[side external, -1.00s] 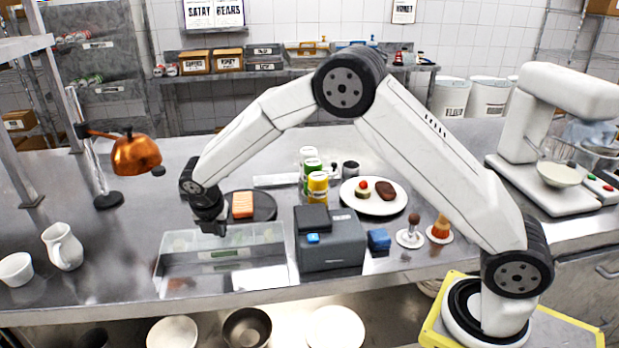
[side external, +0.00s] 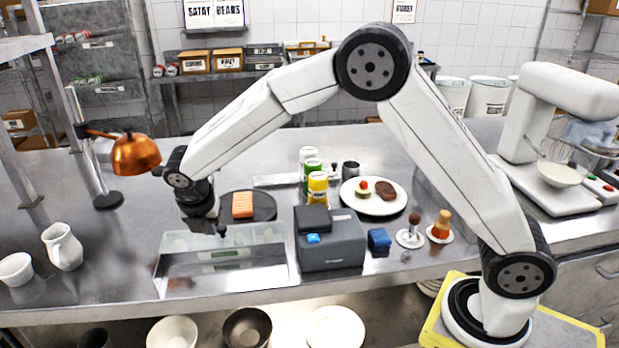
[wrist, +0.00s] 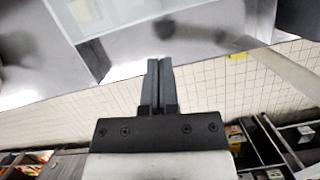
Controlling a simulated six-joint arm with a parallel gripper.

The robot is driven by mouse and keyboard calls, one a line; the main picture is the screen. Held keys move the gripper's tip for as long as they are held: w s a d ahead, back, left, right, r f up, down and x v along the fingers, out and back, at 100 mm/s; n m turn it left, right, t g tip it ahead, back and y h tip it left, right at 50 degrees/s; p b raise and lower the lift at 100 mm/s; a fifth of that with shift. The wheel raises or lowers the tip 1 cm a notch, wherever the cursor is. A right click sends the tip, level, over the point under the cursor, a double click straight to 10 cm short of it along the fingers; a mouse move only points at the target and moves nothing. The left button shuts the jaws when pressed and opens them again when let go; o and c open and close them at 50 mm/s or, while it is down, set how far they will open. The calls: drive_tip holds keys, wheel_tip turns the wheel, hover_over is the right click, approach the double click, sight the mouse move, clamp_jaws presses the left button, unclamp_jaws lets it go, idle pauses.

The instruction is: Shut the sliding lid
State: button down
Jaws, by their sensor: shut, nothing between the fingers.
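A long, low box (side external: 285,262) sits near the front edge of the steel counter, left of the dark grey machine. Its back part looks clear or frosted, with pale contents and a green marked strip faintly showing. A flat, shiny panel covers the front part; I cannot tell exactly where the sliding lid (side external: 225,281) ends. My gripper (side external: 221,231) is shut and empty, tilted, over the back part of the box. In the wrist view, the shut fingers (wrist: 160,66) point towards grey metal, with a frosted panel (wrist: 120,12) at upper left. Contact cannot be told.
The dark grey machine (side external: 332,245) stands close to the right of the box. A dark round plate (side external: 265,207) with an orange block is behind it. A copper lamp (side external: 136,155) hangs at left, with a white jug (side external: 63,247) and cup (side external: 16,269) further left.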

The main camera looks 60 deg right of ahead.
drive_tip(key=shift+v, duration=2.95)
drive_tip(key=shift+s, duration=0.1)
drive_tip(key=shift+s+d+f+m+t+y, duration=0.1)
drive_tip(key=shift+s+d+f+m+y, duration=0.65)
drive_tip(key=shift+s+d+m, duration=2.3)
drive_tip(key=shift+s+d+f+m+t+y, duration=0.15)
drive_tip(key=shift+s+d+f+m, duration=1.05)
drive_tip(key=shift+s+m, duration=3.6)
drive_tip(key=shift+s+d+f+m+t+y, duration=0.1)
drive_tip(key=shift+s+d+f+m+y, duration=0.4)
drive_tip(key=shift+s+d+f+m, duration=2.25)
drive_tip(key=r+m, duration=0.1)
drive_tip(key=a+r+m, duration=0.1)
drive_tip(key=r+m, duration=0.1)
drive_tip(key=m, duration=0.1)
drive_tip(key=shift+s+a+r, duration=0.15)
drive_tip(key=shift+s+a, duration=0.1)
drive_tip(key=shift+s, duration=0.1)
